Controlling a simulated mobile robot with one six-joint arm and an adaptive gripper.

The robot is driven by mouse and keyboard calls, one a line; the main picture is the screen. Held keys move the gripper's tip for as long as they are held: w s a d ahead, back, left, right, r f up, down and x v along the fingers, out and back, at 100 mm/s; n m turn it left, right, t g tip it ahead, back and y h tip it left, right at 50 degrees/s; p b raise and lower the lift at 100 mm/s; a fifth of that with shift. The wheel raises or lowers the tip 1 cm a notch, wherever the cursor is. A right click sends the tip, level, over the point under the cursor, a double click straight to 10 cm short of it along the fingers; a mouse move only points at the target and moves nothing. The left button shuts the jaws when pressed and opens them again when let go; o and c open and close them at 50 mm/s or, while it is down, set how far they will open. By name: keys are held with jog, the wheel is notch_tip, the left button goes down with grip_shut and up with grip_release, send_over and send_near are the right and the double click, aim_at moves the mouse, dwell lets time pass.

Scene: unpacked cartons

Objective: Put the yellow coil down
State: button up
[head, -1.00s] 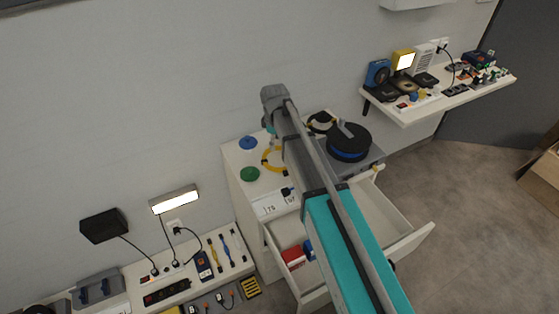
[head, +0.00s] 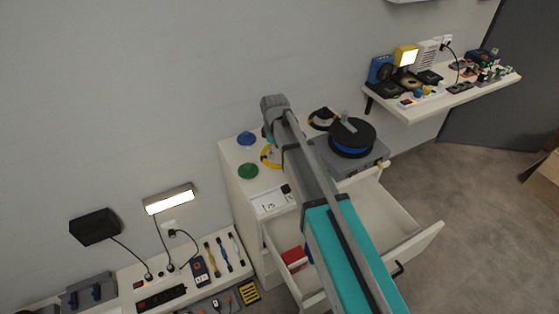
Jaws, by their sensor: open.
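The yellow coil (head: 265,156) lies on the white cabinet top (head: 233,160), between a green disc and my arm. Only its left part shows; the rest is hidden behind my arm. My arm reaches from the bottom right up over the cabinet, and its wrist end is above and behind the coil in the picture. My gripper is hidden behind my own arm links, so its fingers cannot be made out. I cannot see any contact between it and the coil.
A blue disc (head: 246,138) and the green disc (head: 248,171) lie left of the coil. A black-and-blue reel (head: 352,138) and a dark ring (head: 322,119) are to the right. Open drawers (head: 415,243) stick out below, one holding a red box (head: 293,258).

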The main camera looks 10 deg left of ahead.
aim_at(275, 164)
jog(key=shift+f, duration=0.5)
jog(key=shift+b, duration=0.3)
jog(key=shift+s+f+b, duration=0.15)
jog(key=shift+f+b, duration=2.4)
jog(key=shift+f, duration=0.05)
grip_shut()
